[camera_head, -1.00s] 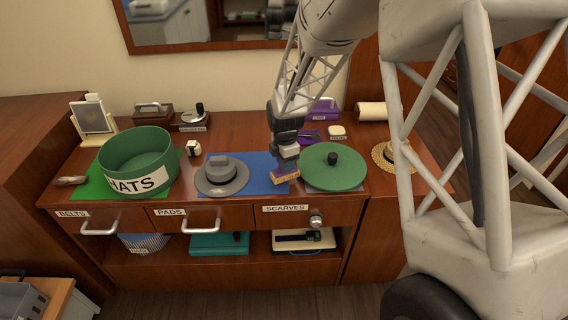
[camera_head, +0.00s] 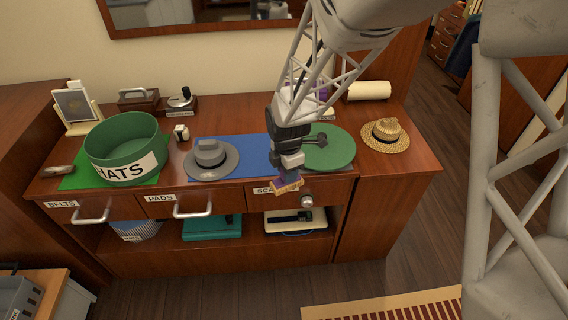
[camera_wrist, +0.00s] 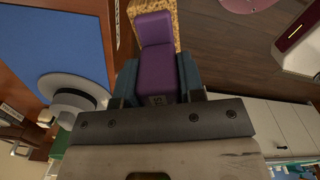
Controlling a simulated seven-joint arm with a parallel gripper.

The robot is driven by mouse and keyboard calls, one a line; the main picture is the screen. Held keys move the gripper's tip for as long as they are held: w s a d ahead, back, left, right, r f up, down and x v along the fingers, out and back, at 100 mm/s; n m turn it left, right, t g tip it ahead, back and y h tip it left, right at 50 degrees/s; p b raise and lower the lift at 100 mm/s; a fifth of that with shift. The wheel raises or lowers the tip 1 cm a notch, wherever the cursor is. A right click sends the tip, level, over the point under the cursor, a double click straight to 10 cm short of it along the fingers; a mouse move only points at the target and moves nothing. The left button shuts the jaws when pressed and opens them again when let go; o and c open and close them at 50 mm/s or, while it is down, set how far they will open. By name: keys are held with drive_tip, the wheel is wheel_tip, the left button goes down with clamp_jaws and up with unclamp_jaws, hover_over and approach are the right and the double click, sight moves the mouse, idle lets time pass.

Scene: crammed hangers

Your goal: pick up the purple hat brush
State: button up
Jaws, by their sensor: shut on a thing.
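The purple hat brush (camera_wrist: 155,48) has a purple back and handle and a tan bristle edge. In the wrist view it sits between the two fingers of my gripper (camera_wrist: 158,82), which is shut on it. In the head view my gripper (camera_head: 289,168) holds the brush (camera_head: 287,185) in front of the dresser's front edge, near the scarves drawer, with its tan side down. The brush appears clear of the dresser top.
A grey hat (camera_head: 211,160) lies by the blue mat (camera_head: 250,152). A green round lid (camera_head: 335,148) is behind my gripper. A green hats box (camera_head: 127,150) stands left, a straw hat (camera_head: 385,135) right.

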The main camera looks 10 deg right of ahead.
drive_tip(key=shift+s+d, duration=0.1)
drive_tip(key=shift+s, duration=0.35)
idle(0.3)
drive_tip(key=o, duration=0.5)
drive_tip(key=shift+c, duration=1.4)
